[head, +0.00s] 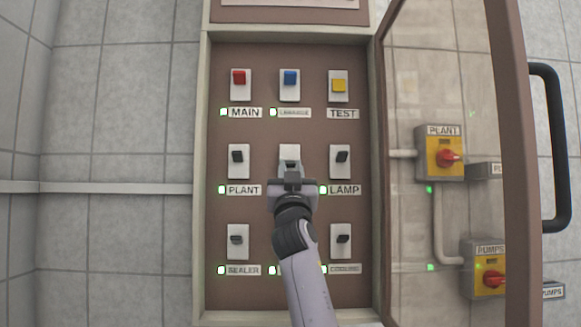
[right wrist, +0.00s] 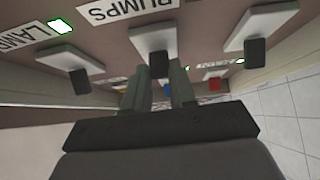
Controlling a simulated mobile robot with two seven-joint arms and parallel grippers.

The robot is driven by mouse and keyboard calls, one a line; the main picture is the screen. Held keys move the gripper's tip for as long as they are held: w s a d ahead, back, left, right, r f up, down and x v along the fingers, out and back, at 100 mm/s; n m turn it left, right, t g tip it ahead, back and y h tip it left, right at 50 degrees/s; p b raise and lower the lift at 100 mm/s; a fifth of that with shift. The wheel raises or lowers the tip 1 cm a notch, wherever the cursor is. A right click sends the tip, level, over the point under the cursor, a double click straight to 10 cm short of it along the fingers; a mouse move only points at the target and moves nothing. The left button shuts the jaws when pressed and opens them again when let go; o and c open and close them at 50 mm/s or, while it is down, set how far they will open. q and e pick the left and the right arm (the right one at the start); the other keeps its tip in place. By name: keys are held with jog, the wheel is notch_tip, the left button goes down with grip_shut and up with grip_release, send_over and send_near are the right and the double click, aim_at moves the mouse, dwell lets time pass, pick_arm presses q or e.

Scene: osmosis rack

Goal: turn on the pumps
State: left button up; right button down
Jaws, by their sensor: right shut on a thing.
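The pumps switch is in the middle of the panel's second row. Its white plate (head: 290,151) shows above my right gripper (head: 291,172) in the head view, and its label is covered there. In the right wrist view the PUMPS label (right wrist: 128,8) and the switch's black lever (right wrist: 158,64) show from below. My right gripper's two fingers (right wrist: 160,92) are shut on that lever. The pumps indicator light cannot be made out clearly. My left gripper is not in view.
Neighbouring switches PLANT (head: 237,157) and LAMP (head: 341,156) stand close on either side, with lit green lights. The top row holds red, blue and yellow switches. An open glass door (head: 508,130) is at right; a yellow PUMPS box (head: 487,262) shows through it.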

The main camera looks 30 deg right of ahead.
aim_at(290, 157)
jog(key=shift+s+a+r+g+y+p, duration=0.1)
jog(key=shift+r+g+y+p, duration=0.25)
jog(key=shift+p, duration=0.7)
jog(key=shift+s+a+r+g+y+p, duration=0.1)
jog(key=shift+r+g+y+p, duration=0.3)
jog(key=shift+g+p, duration=0.55)
jog(key=shift+s+r+g+y, duration=0.1)
jog(key=shift+r+g+y, duration=0.35)
jog(key=shift+g, duration=0.15)
jog(key=shift+r+g+y, duration=0.4)
jog(key=shift+g+y, duration=0.15)
jog(key=shift+g, duration=0.4)
jog(key=shift+r+g+y, duration=0.4)
jog(key=shift+g+y, duration=0.15)
jog(key=shift+g, duration=0.4)
jog(key=c, duration=0.9)
grip_release()
